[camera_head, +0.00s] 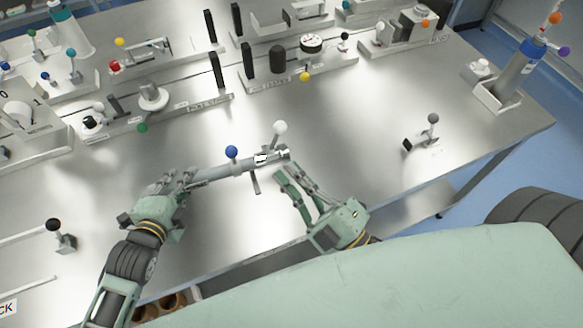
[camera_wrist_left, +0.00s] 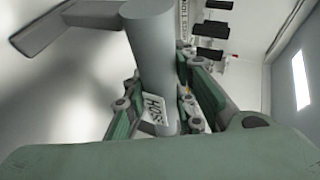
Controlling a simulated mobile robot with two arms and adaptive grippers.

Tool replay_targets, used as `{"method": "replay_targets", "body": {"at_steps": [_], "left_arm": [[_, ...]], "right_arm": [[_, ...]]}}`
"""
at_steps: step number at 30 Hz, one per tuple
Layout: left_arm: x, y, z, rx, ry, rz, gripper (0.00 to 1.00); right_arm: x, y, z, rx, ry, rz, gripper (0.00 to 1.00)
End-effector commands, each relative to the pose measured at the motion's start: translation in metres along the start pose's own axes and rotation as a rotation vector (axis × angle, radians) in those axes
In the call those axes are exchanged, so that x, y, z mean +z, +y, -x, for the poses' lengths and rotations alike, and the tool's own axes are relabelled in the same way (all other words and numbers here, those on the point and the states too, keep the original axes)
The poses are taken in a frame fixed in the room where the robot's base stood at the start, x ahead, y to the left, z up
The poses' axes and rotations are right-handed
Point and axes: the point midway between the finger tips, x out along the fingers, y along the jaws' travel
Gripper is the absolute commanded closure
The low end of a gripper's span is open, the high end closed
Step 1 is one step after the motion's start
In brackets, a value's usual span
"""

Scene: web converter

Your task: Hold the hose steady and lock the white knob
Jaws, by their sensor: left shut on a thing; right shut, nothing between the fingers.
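The hose (camera_head: 218,171) is a grey tube held above the metal table, with a metal fitting at its right end. My left gripper (camera_head: 188,180) is shut around its left part. In the left wrist view the grey hose (camera_wrist_left: 153,55) runs between the fingers, with a partly hidden white label (camera_wrist_left: 154,110). The white knob (camera_head: 280,128) stands on a short stem at the fitting's right end. A blue knob (camera_head: 231,151) sits left of it on the hose. My right gripper (camera_head: 287,172) is shut and empty, just below the fitting; contact is unclear.
Fixtures with levers and a gauge (camera_head: 312,43) line the back of the table. A small lever with a grey knob (camera_head: 433,118) stands at right. A black-knobbed lever (camera_head: 54,225) is at left. The table right of the hose is mostly clear.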

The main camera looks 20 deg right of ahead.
Motion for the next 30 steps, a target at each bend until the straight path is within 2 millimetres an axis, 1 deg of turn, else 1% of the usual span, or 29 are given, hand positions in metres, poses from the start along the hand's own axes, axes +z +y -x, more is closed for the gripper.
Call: {"method": "replay_targets", "body": {"at_steps": [1,20,28,29,30], "left_arm": [[0.0016,0.0153,-0.0001,0.032,-0.006,-0.004,1.0],[0.0008,0.0085,0.0025,0.031,-0.007,-0.004,1.0],[0.0017,0.0074,0.0022,0.028,-0.008,-0.005,1.0],[0.0018,0.0072,0.0022,0.028,-0.008,-0.005,0.74],[0.002,0.007,0.0022,0.028,-0.009,-0.006,0.7]], "right_arm": [[0.0005,-0.0008,0.0002,0.0,0.0,0.0,1.0],[-0.0043,0.0069,-0.0029,0.0,0.0,0.0,1.0],[-0.0044,0.0069,-0.0029,0.0,0.0,0.0,1.0],[-0.0044,0.007,-0.0029,0.0,0.0,0.0,1.0],[-0.0044,0.007,-0.0029,0.0,0.0,0.0,1.0]]}}
